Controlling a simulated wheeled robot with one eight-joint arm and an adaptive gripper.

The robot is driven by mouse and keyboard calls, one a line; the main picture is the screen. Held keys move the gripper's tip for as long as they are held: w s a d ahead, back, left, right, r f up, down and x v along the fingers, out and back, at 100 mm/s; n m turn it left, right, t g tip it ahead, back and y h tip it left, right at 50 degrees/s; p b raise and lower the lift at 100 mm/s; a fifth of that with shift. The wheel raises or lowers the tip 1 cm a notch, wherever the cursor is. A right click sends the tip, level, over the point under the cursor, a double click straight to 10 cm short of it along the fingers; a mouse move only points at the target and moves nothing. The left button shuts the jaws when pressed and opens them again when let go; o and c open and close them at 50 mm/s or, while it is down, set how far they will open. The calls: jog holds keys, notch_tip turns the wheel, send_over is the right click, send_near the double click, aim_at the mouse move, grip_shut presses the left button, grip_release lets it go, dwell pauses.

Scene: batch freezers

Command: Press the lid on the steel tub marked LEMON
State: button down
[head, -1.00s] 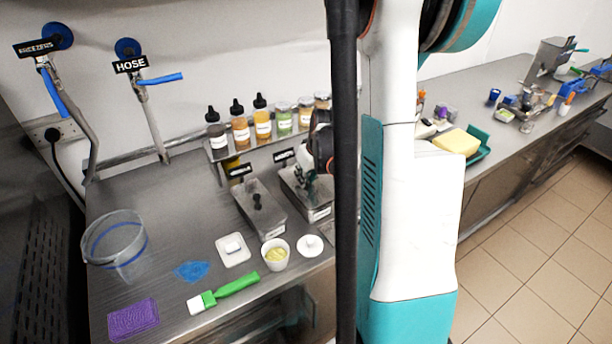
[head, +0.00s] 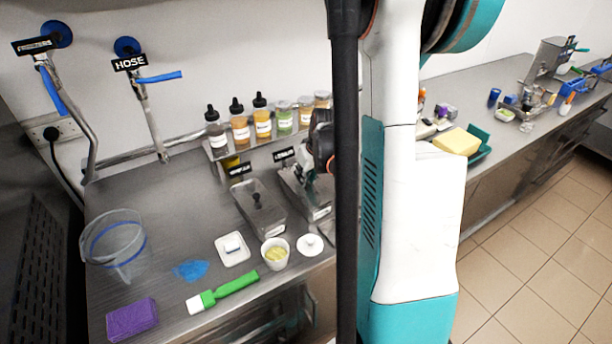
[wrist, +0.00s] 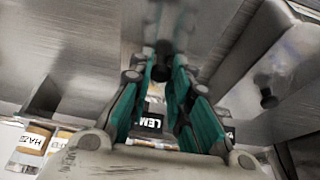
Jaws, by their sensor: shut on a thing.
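My gripper (wrist: 163,68) points down at the right-hand steel tub (head: 297,196) in the head view, where the arm hides part of both. In the wrist view its teal fingers are closed around the black knob (wrist: 163,58) of a steel lid (wrist: 120,50). A black sign with white letters starting LEM (wrist: 152,122) shows between the fingers; the rest is covered. The lid lies over the tub, but I cannot tell whether its rim is fully down all round.
A second steel tub (head: 252,196) with a black-knobbed lid stands close on the left; its knob (wrist: 268,98) shows in the wrist view. A bottle shelf (head: 262,146) is behind.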

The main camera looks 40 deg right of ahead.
dwell(0.4)
jog(key=c, duration=1.4)
grip_release()
jog(key=o, duration=0.5)
jog(key=shift+c, duration=0.2)
jog(key=shift+r, duration=0.15)
jog(key=shift+r+p, duration=2.25)
jog(key=shift+r, duration=1.05)
